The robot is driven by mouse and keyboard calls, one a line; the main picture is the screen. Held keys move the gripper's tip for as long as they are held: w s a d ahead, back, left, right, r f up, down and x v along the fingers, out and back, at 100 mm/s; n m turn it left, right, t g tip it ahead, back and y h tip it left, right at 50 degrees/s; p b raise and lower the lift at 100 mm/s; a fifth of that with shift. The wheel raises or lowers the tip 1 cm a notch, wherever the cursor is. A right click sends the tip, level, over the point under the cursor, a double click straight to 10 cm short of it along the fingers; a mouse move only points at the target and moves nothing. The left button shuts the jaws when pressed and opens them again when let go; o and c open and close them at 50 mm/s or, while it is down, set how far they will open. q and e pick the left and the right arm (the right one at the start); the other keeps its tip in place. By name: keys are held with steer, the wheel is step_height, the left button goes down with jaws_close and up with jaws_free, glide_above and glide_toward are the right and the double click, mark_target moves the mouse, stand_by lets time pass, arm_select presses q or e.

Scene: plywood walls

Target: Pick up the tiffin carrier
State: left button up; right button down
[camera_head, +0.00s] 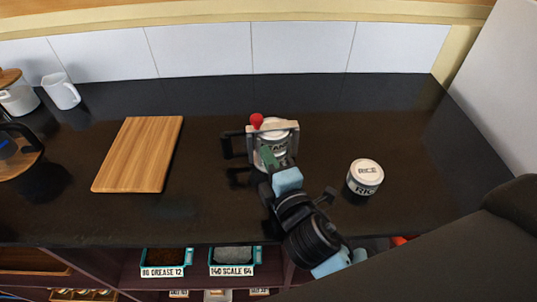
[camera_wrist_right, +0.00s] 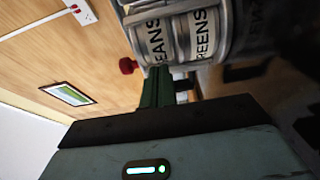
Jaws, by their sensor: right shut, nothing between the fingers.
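The tiffin carrier (camera_head: 274,133) stands on the dark counter in the head view, a metal stack with a pale frame and a red knob. In the right wrist view the tiffin carrier (camera_wrist_right: 183,38) shows tilted at the top, with tiers lettered "EANS" and "REENS". My right gripper (camera_head: 267,157) reaches to its front side in the head view, partly covering it. In the wrist view the green fingers of my right gripper (camera_wrist_right: 158,75) are together and empty, close to the tiers; whether they touch cannot be told. My left gripper is not in view.
A white tin marked RICE (camera_head: 366,174) stands right of my right arm. A wooden board (camera_head: 139,154) lies to the left. A white mug (camera_head: 62,92) stands at the back left. Labelled bins (camera_head: 232,262) sit on the shelf below. The counter between board and carrier is clear.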

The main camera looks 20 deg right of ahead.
mark_target(280, 145)
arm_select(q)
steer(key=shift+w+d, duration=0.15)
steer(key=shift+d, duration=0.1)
arm_select(e)
steer(key=shift+d, duration=0.2)
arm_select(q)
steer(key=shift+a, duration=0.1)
arm_select(e)
steer(key=shift+w+d+r, duration=0.1)
steer(key=shift+d+r, duration=0.05)
steer(key=shift+d, duration=0.2)
steer(key=shift+w+d+r+p, duration=0.1)
steer(key=shift+w+d+p, duration=0.1)
steer(key=shift+d+p, duration=0.3)
steer(key=shift+w+d+p, duration=0.15)
steer(key=shift+w+d, duration=0.05)
steer(key=shift+d, duration=0.7)
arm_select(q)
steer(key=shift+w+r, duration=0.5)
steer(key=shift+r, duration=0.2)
arm_select(e)
steer(key=shift+a+f, duration=0.1)
steer(key=shift+f, duration=0.1)
